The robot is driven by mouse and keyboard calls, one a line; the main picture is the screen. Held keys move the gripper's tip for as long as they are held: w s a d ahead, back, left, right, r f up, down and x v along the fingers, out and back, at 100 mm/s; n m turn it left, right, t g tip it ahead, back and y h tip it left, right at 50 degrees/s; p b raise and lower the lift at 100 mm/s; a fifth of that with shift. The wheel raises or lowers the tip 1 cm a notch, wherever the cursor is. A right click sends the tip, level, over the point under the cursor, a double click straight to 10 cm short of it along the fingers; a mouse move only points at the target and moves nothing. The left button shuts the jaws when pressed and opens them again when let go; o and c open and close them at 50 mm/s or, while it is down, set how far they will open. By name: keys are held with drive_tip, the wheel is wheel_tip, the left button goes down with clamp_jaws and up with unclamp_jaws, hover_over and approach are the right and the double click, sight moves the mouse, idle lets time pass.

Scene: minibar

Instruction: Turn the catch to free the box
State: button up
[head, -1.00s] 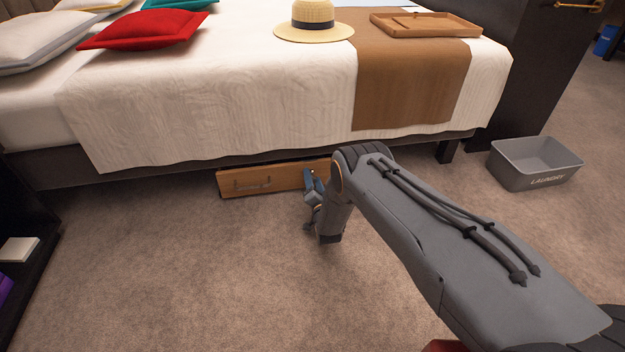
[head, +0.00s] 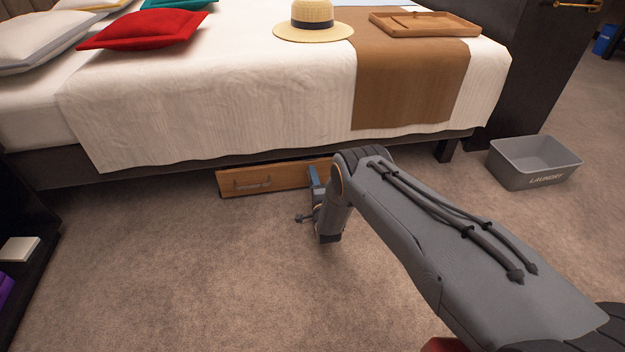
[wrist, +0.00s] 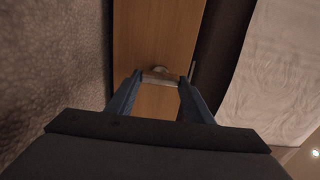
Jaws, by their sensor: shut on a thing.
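The box (head: 290,176) is a wooden drawer-like box with a metal handle on its front, standing under the bed's edge. In the wrist view its wooden front (wrist: 158,35) fills the middle. My gripper (head: 313,172) is at the right part of this front, and my arm hides the box's right end in the head view. In the wrist view the two blue fingers of my gripper (wrist: 160,82) are closed on the small pale metal catch (wrist: 159,74), one on each side. The catch is hidden in the head view.
The bed (head: 210,115) overhangs the box, with its dark frame just above. A grey laundry basket (head: 535,164) stands on the carpet at the right. A dark shelf unit (head: 25,275) is at the left edge. The carpet before the box is clear.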

idle(0.5)
drive_tip(key=o, duration=1.1)
drive_tip(key=shift+c, duration=0.2)
drive_tip(key=p+v, duration=0.3)
drive_tip(key=v, duration=0.5)
drive_tip(key=shift+p, duration=0.4)
